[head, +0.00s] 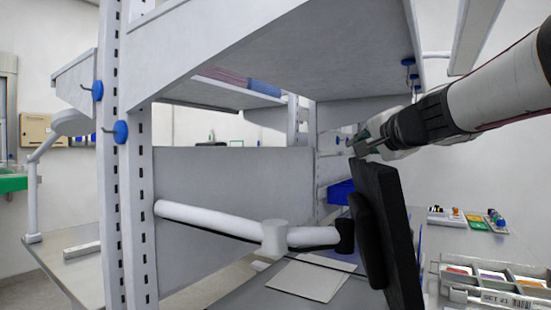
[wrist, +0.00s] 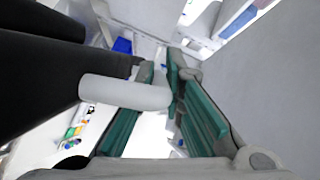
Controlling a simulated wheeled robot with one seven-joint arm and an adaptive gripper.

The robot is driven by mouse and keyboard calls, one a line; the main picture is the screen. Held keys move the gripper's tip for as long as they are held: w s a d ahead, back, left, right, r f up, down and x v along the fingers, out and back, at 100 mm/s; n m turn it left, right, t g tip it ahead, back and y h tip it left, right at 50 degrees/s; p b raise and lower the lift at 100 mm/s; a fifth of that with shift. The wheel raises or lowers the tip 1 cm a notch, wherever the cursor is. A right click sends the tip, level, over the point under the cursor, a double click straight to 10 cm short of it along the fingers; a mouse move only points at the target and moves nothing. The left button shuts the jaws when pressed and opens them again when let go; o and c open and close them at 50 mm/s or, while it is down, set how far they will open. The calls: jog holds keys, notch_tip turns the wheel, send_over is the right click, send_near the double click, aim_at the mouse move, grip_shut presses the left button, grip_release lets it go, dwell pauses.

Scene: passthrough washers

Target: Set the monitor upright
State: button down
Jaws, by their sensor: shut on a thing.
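The monitor (head: 397,225) is a dark flat panel at the right of the head view, on edge and leaning, its top toward the left. A jointed white monitor arm (head: 210,218) reaches from the shelf post toward it and ends in a black joint behind the panel. My gripper (head: 358,150) is at the panel's top edge. In the wrist view, the black monitor (wrist: 50,70) fills the left side, and a white bar (wrist: 120,92) reaches from it to between my teal-padded fingers, which are closed on it. The exact contact is partly hidden.
A shelf post (head: 112,160) and an overhead shelf (head: 290,60) hem in the space on the left and above. A pale sheet (head: 310,278) lies on the desk below. A parts tray (head: 495,285) and small coloured items (head: 475,220) stand at right.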

jog(key=d+b, duration=0.1)
jog(key=d+m+b, duration=0.1)
jog(key=d+b, duration=0.1)
jog(key=s+d+f+m+t+b, duration=0.1)
jog(key=b, duration=0.1)
jog(key=shift+d, duration=0.35)
jog(key=c, duration=2)
grip_release()
jog(key=shift+o, duration=0.2)
jog(key=shift+s, duration=0.1)
jog(key=shift+s, duration=0.1)
jog(key=s+d, duration=0.1)
jog(key=s, duration=1)
jog(key=shift+s+d+r, duration=0.3)
jog(key=shift+r, duration=0.15)
